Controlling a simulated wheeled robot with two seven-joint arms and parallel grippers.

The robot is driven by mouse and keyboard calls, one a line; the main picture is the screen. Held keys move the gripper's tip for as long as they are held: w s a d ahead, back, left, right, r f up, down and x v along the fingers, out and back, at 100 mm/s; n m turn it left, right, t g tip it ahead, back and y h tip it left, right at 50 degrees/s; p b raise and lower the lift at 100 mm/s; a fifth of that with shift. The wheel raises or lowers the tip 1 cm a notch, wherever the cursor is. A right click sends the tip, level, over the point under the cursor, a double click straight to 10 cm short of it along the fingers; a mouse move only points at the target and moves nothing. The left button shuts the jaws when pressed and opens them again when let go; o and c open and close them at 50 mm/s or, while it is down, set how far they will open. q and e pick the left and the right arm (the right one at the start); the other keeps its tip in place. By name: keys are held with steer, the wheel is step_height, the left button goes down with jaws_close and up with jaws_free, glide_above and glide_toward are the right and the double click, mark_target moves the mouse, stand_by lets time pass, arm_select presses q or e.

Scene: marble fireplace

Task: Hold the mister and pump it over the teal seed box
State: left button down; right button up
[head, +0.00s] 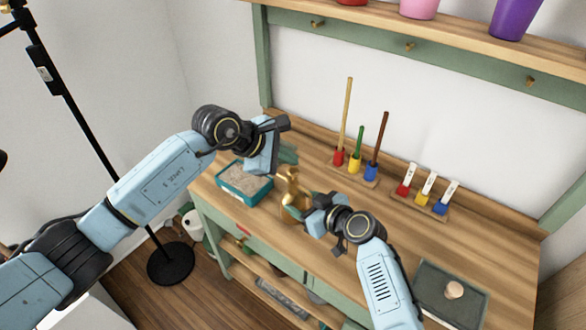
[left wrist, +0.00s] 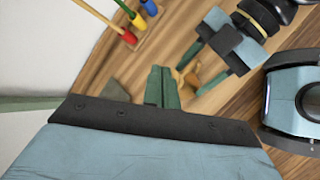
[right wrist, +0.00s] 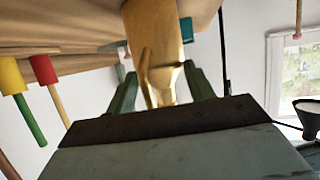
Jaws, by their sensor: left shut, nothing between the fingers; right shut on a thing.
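The brass mister (head: 291,190) is upright near the middle of the bench, and it fills the top of the right wrist view (right wrist: 158,45). My right gripper (head: 306,208) is shut around the mister's body from the right; whether its base touches the bench is unclear. The teal seed box (head: 235,194), filled with pale soil, sits on the bench to the left of the mister. My left gripper (head: 288,153) is shut and empty, above and behind the mister's top. Its closed green fingers show in the left wrist view (left wrist: 162,88), with part of the mister beyond.
A wooden rack with long-handled tools (head: 355,165) stands behind the mister. A second rack with short tags (head: 425,197) is to its right. A dark tray with a wooden knob (head: 435,283) lies at the front right. A shelf with pots (head: 460,30) runs above.

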mark_target(288, 171)
stand_by(0.7)
arm_select(q)
steer(key=shift+f, duration=0.45)
steer(key=shift+f, duration=0.95)
stand_by(0.7)
steer(key=shift+r, duration=1.4)
steer(key=shift+r, duration=2.5)
stand_by(0.9)
steer(key=shift+r, duration=1.9)
